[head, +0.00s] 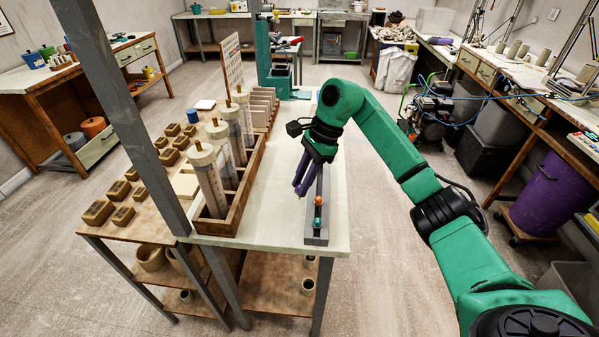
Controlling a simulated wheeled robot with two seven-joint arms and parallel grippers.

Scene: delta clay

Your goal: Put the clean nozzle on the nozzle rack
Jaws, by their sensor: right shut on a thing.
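The nozzle rack (323,195) is a narrow grey bar on the pale table, running away from the front edge. An orange nozzle (318,201) and a teal nozzle (317,223) sit on its near part. My right gripper (300,188), with purple fingers, is pointed down just left of the rack, apart from the two nozzles. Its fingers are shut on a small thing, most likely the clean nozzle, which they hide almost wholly. The far part of the rack is partly behind the gripper. My left gripper is out of view.
A wooden crate (247,200) with several tall capped cylinders stands left of the gripper. Small brown blocks (98,212) lie on the wooden table further left. A grey post (130,100) rises in front. The pale tabletop (275,215) between crate and rack is bare.

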